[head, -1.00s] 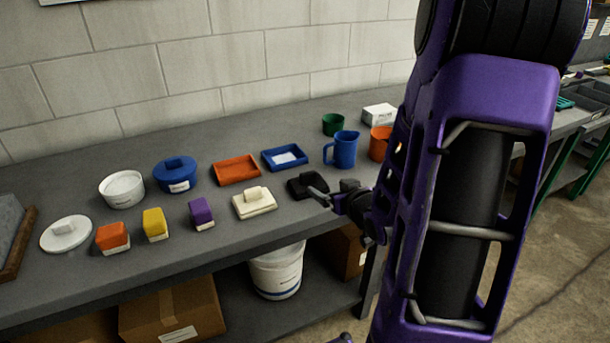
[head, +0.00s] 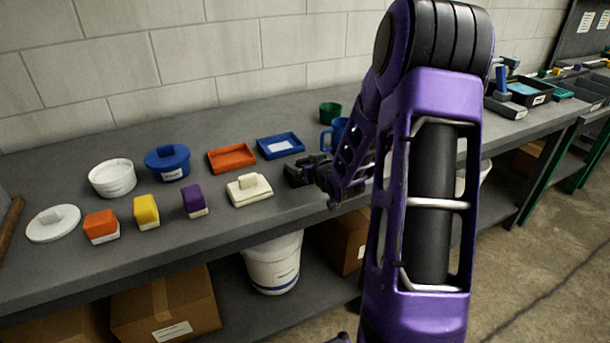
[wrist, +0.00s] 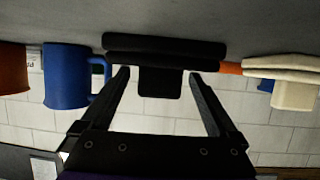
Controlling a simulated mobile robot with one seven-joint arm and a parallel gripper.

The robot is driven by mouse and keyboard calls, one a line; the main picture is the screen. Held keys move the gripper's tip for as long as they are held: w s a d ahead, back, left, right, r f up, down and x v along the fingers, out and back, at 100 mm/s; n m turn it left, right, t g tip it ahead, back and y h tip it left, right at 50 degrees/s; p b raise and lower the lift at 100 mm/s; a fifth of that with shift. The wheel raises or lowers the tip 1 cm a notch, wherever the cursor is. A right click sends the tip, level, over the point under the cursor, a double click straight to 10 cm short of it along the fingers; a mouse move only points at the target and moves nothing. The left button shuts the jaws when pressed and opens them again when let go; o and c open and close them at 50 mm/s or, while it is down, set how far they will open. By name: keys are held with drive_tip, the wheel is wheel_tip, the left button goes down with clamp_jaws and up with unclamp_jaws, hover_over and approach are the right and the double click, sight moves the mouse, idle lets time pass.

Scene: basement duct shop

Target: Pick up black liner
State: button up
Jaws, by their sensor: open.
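The black liner (head: 296,174) lies on the grey bench, to the right of a cream piece of similar shape. It is partly hidden behind my gripper (head: 318,170) in the head view. In the wrist view, which looks upside down, the liner (wrist: 165,50) is a wide flat black slab with a block-shaped grip on it. My gripper (wrist: 159,76) is open, with one finger on each side of that grip. A gap shows between each finger and the grip. Whether the fingertips touch the slab is hard to tell.
The cream piece (head: 249,190) sits close left of the liner. A blue mug (head: 331,136), partly behind my arm, and a green cup (head: 330,112) stand behind. Blue (head: 281,146) and orange trays (head: 232,158) lie further back left. Bare bench (head: 290,220) lies in front.

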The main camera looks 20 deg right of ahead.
drive_tip(key=c, duration=1.5)
